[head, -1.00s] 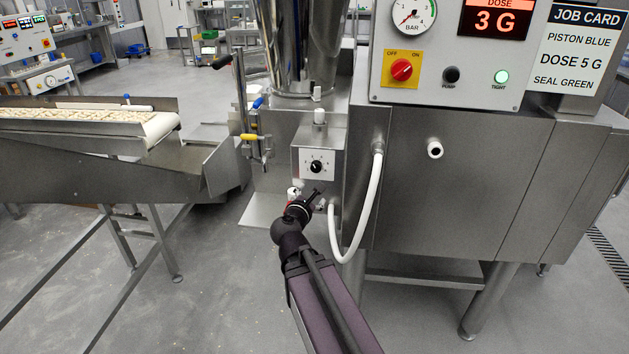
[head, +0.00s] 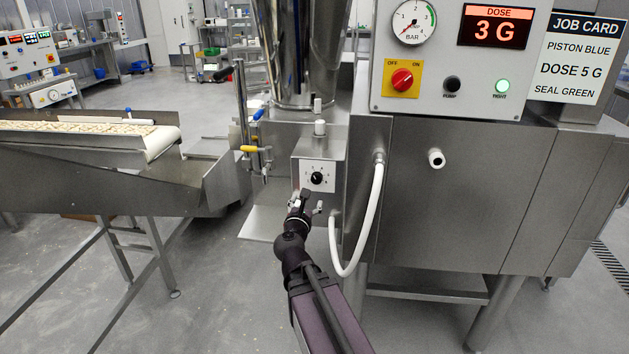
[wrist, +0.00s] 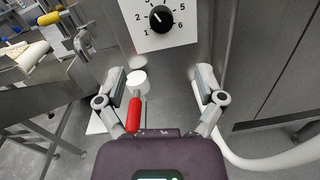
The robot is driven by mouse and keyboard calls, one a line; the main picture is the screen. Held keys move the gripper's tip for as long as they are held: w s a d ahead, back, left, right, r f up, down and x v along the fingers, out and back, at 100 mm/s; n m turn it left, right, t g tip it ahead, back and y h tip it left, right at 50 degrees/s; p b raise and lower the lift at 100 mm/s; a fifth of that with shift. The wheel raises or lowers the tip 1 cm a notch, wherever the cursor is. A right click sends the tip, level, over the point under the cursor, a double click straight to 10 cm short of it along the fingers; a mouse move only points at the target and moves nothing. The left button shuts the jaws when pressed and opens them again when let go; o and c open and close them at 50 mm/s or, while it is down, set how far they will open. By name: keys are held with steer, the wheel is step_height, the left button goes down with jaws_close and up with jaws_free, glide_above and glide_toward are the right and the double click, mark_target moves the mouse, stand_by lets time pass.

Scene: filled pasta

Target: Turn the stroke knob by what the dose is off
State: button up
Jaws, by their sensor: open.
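The stroke knob (head: 317,178) is a round black knob on a white dial plate (head: 309,187), on the front of a small steel box. In the wrist view the knob (wrist: 160,18) shows at the top, its white mark pointing up and slightly left, above the 2; 1, 2, 5 and 6 are readable. The dose display (head: 495,27) reads 3 G. The job card (head: 573,58) says DOSE 5 G, PISTON BLUE, SEAL GREEN. My gripper (wrist: 160,77) is open and empty, just below the knob and apart from it; its fingers (head: 305,202) straddle no knob.
A white part with a red handle (wrist: 134,114) shows low between my fingers in the wrist view. A white hose (head: 368,225) loops down right of the box. A yellow-handled valve (head: 249,149) stands left. A conveyor (head: 70,135) lies further left.

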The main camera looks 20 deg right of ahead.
mark_target(316, 179)
steer(key=x, duration=1.3)
steer(key=shift+s, duration=0.1)
